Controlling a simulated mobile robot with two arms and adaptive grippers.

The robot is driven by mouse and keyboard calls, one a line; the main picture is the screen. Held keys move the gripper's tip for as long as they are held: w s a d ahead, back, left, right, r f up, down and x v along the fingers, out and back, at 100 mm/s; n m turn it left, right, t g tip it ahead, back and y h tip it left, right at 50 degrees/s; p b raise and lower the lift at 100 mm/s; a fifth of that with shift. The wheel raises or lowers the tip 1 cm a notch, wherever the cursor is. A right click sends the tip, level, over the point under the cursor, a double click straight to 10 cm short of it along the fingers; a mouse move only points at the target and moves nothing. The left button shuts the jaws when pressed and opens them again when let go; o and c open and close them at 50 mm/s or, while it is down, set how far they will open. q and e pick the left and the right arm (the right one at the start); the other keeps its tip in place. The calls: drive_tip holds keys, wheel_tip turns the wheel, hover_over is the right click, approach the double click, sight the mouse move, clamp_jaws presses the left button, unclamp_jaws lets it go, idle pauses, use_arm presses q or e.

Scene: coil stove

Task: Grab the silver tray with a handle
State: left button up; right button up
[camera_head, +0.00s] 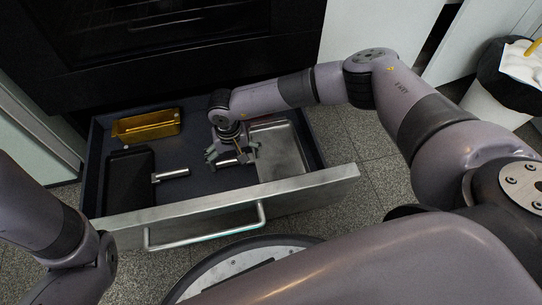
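The silver tray (283,148) lies in the right part of an open drawer. Its short cylindrical handle (228,163) points left from the tray's side. My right gripper (231,155) is down in the drawer, right over the handle. Its fingers look spread apart and hide part of the handle. I cannot tell whether they touch it. The tray lies flat on the drawer floor. My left arm shows at the left edge, but its gripper is out of view.
The drawer (225,208) is pulled out, with a bar handle (205,232) on its metal front. A dark tray with a handle (130,178) and a gold loaf pan (147,126) lie in its left part. A bin (503,85) stands at the far right.

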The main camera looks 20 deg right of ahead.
drive_tip(key=c, duration=1.1)
